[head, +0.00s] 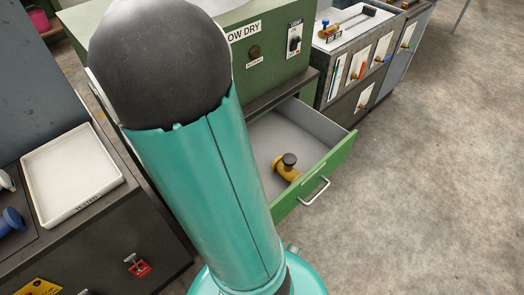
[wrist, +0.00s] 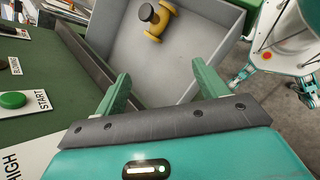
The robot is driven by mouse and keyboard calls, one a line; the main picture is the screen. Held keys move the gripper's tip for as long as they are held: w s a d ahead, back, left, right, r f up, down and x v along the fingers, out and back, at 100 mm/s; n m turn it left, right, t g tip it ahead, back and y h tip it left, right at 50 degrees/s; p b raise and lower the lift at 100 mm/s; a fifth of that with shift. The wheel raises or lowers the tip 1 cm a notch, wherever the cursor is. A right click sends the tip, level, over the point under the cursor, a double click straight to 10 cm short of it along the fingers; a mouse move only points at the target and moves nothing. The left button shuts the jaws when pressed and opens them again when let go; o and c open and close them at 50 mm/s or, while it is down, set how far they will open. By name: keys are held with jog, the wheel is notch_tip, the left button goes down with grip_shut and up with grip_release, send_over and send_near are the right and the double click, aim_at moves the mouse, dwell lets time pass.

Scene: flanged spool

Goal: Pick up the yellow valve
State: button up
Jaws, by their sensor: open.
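The yellow valve (head: 286,168) lies in an open drawer (head: 334,160) with a green front. It has a dark round cap. In the wrist view the valve (wrist: 157,22) lies on the grey drawer floor near the top of the picture, beyond my fingertips. My gripper (wrist: 160,85) is open and empty, with its two green fingers apart and pointing toward the drawer. In the head view my arm hides the gripper and part of the drawer's left side.
A green cabinet (head: 262,50) stands above the drawer. A white tray (head: 70,168) sits on the dark bench at left. The drawer's side wall (wrist: 226,50) rises right of the valve in the wrist view. Open floor (head: 430,190) lies to the right.

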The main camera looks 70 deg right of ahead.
jog(key=s+d+f+n+g+h, duration=0.1)
jog(key=s+d+f+n+g, duration=0.25)
jog(key=d+f, duration=0.4)
jog(key=n+h, duration=0.2)
jog(key=n, duration=0.1)
send_near(293, 160)
jog(key=shift+m+g, duration=0.25)
jog(key=x, duration=0.4)
jog(key=w+f+x, duration=0.1)
jog(key=x, duration=0.2)
jog(key=f+x, duration=0.1)
jog(key=x, duration=0.3)
jog(key=shift+w+d+f, duration=0.1)
jog(key=shift+d+f, duration=0.05)
jog(key=shift+d, duration=0.35)
grip_shut()
